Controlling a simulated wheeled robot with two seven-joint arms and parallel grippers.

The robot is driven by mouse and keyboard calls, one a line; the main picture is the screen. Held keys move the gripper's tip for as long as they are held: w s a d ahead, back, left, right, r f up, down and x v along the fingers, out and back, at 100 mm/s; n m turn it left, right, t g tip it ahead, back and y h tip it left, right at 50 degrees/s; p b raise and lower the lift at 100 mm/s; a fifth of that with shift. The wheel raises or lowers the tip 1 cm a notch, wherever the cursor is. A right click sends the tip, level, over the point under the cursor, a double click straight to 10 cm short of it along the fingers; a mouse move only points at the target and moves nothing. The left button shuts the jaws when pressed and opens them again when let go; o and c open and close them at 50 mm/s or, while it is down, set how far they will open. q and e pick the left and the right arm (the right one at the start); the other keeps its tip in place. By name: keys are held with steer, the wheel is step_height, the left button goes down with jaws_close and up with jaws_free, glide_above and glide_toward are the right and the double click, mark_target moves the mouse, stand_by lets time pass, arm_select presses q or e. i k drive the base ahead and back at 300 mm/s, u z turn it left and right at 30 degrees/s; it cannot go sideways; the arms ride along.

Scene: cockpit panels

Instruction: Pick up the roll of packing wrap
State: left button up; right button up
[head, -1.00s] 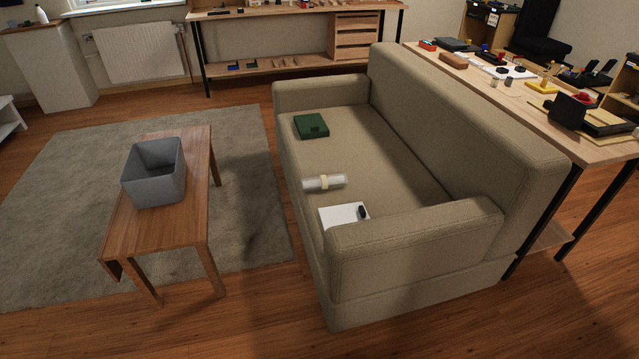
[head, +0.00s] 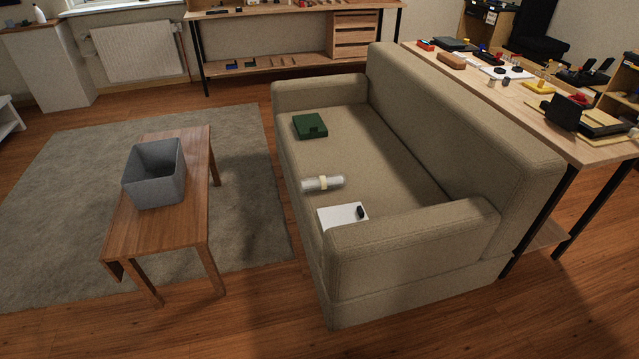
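The roll of packing wrap (head: 334,183) is a whitish cylinder with a tan band around its middle. It lies on its side on the seat of the beige sofa (head: 385,185). It lies between a dark green box (head: 309,126) farther back and a white flat item (head: 337,216) with a small black part nearer the front armrest. Neither of my grippers shows in the head view.
A wooden coffee table (head: 150,235) with a grey open bin (head: 155,190) stands left of the sofa on a grey rug (head: 60,200). A cluttered workbench (head: 590,148) stands behind the sofa's backrest. The wooden floor in front is clear.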

mark_target(338, 181)
steer(key=u, duration=1.4)
steer(key=i, duration=1.8)
steer(key=z, duration=3.25)
steer(key=i, duration=0.55)
steer(key=u, duration=0.05)
